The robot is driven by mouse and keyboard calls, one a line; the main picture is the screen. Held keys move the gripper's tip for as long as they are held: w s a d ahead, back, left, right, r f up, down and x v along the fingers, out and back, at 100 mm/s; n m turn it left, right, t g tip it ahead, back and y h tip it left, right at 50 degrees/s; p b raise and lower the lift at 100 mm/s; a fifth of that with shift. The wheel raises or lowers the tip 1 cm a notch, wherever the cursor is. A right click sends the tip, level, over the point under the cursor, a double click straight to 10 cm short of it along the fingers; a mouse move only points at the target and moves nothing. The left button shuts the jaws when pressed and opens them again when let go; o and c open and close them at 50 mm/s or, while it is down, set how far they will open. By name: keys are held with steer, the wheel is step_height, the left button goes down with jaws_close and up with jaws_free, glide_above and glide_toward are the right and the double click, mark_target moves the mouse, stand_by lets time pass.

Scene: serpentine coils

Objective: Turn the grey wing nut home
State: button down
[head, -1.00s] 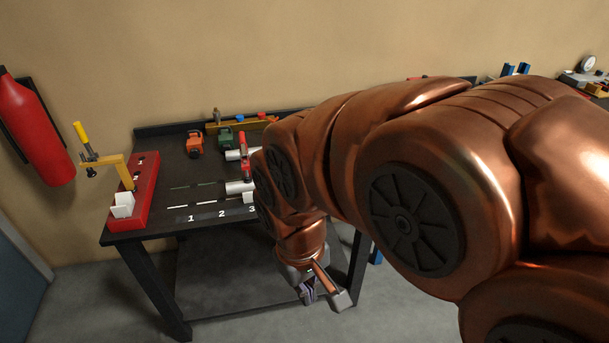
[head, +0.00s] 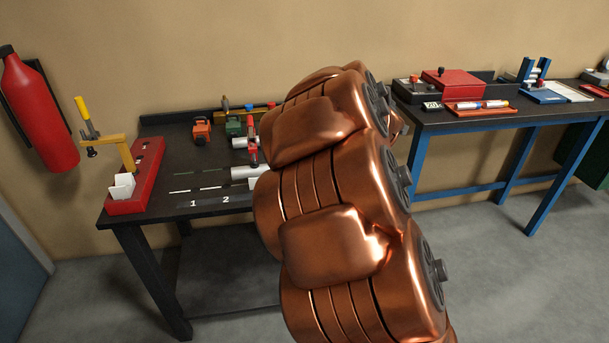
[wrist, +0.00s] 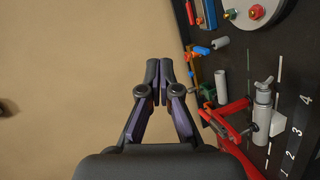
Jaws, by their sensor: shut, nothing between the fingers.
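My gripper (wrist: 159,66) is shut and empty in the wrist view, its fingertips together in front of the bare tan wall, left of the black bench. In the head view it is hidden behind my copper arm.
The black bench (head: 158,191) carries a red clamp (head: 252,146), grey pipe pieces (head: 243,173) and a red fixture (head: 147,187) with a yellow-handled clamp. A blue-legged bench (head: 470,119) stands to the right. A fire extinguisher (head: 40,115) hangs on the left wall.

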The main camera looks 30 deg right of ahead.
steer(key=w+a+f+n+t+y+b, duration=0.1)
steer(key=w+f+n+t+y+b, duration=0.15)
steer(key=f+n+y, duration=0.4)
steer(key=w+a+f+n+t+y+b, duration=0.1)
steer(key=f+n+t+y+b, duration=0.2)
steer(key=f, duration=0.7)
steer(key=s+a+f+n+g+y+b, duration=0.1)
steer(key=s+a+f+n+y+b, duration=0.1)
steer(key=s+a+f+n+y, duration=0.3)
steer(key=shift+m+y, duration=0.35)
steer(key=shift+y, duration=0.1)
steer(key=p+x, duration=0.1)
steer(key=x, duration=0.2)
steer(key=p+x, duration=0.1)
steer(key=x, duration=0.3)
steer(key=d+x, duration=0.1)
steer(key=x, duration=0.3)
steer(key=shift+w+d+r+p, duration=0.1)
steer(key=shift+w+r+p, duration=0.2)
steer(key=shift+p, duration=0.1)
steer(key=shift+w+d+f+p, duration=0.1)
steer(key=shift+w+d+p, duration=0.2)
steer(key=shift+w, duration=0.4)
steer(key=shift+w+d+f+p, duration=0.15)
steer(key=shift+w+d, duration=0.2)
steer(key=shift+w, duration=0.35)
